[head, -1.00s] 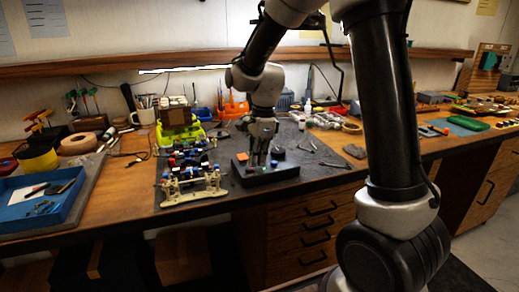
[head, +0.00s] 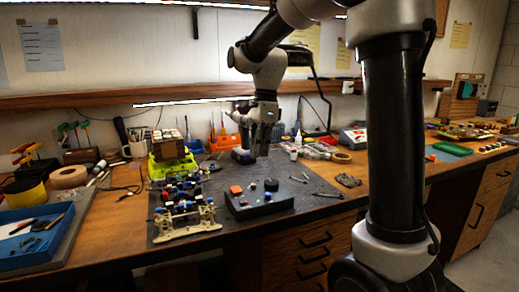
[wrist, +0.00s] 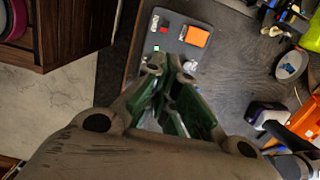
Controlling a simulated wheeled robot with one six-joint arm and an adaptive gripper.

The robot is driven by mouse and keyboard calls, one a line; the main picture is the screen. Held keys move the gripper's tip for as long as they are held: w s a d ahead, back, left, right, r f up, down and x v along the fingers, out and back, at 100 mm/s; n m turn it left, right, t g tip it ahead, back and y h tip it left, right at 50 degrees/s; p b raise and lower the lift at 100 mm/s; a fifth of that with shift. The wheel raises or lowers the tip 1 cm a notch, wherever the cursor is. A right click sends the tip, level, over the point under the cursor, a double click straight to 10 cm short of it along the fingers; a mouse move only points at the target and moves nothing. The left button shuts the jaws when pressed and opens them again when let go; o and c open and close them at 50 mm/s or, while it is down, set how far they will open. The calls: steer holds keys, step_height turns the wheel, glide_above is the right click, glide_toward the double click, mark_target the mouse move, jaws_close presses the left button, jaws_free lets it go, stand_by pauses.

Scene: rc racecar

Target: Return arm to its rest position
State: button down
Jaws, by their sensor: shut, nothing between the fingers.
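My gripper (head: 259,146) hangs from my arm above the workbench, pointing down, in the head view. In the wrist view my gripper (wrist: 168,66) has its fingertips together and nothing between them. In the head view it is above and behind a dark flat box (head: 258,204) with an orange-red block (head: 236,190) on top. The box also shows in the wrist view (wrist: 172,48), with the orange block (wrist: 196,37) and a small green light.
A racecar chassis (head: 186,218) stands on the dark mat left of the box. A blue tray (head: 30,250) lies at the far left. Tools and a yellow-green bin (head: 160,168) stand along the back. A wooden shelf (head: 60,101) runs behind my arm. Pliers (head: 325,193) lie on the right.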

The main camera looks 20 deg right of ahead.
stand_by(0.3)
steer(key=s+d+n+t, duration=0.2)
steer(key=s+d+n, duration=0.2)
steer(key=s+n, duration=0.5)
steer(key=s+d+n+t+h, duration=0.1)
steer(key=s+d+n, duration=0.3)
steer(key=s+n, duration=0.4)
steer(key=s+t, duration=0.1)
steer(key=s, duration=0.6)
steer(key=shift+s+d+r+n, duration=0.25)
steer(key=shift+d+r+n, duration=0.1)
steer(key=shift+n, duration=0.05)
